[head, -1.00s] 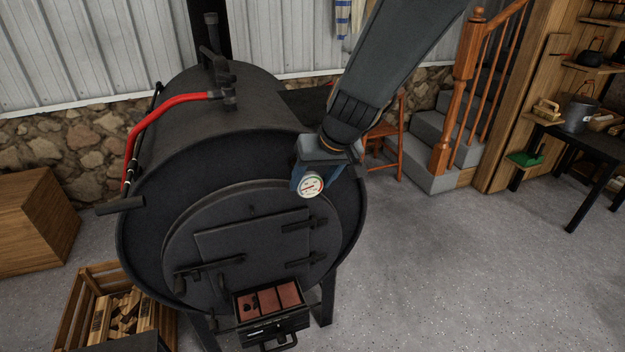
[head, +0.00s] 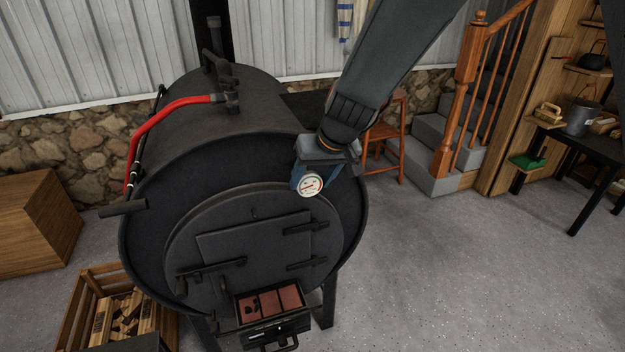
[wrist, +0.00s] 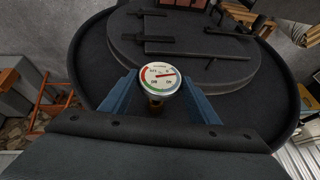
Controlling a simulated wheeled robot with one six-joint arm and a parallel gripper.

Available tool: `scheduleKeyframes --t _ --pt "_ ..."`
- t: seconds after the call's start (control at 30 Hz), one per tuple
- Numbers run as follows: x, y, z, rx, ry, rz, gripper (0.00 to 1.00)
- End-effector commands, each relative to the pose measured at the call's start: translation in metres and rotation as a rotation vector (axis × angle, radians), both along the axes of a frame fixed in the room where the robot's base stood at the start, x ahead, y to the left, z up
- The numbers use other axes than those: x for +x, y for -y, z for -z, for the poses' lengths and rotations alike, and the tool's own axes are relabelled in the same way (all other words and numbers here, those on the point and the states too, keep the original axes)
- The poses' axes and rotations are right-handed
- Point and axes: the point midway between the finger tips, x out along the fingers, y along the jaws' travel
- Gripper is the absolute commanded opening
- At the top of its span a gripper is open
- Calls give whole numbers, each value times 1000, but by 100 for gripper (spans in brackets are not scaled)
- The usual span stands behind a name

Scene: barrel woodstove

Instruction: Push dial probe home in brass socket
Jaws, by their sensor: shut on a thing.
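The dial probe (head: 309,184) has a round white face with a red and green scale and a red needle. My gripper (head: 318,178) is shut on it at the upper right of the stove front. I cannot tell whether that brass is the socket or part of the probe. The probe's stem and how deep it sits are hidden.
The black barrel stove (head: 150,200) fills the middle, with its door (head: 255,240) below my gripper. An open drawer (head: 270,305) juts out at the bottom. A wood crate (head: 85,300) stands at lower left. The floor at right (head: 450,270) is clear.

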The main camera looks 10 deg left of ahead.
Motion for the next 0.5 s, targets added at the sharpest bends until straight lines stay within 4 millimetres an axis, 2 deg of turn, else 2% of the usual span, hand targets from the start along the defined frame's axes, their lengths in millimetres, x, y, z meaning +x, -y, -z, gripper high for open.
scheduleKeyframes --t 0.5 --pt "8 -5 -1 0 1 -1 30"
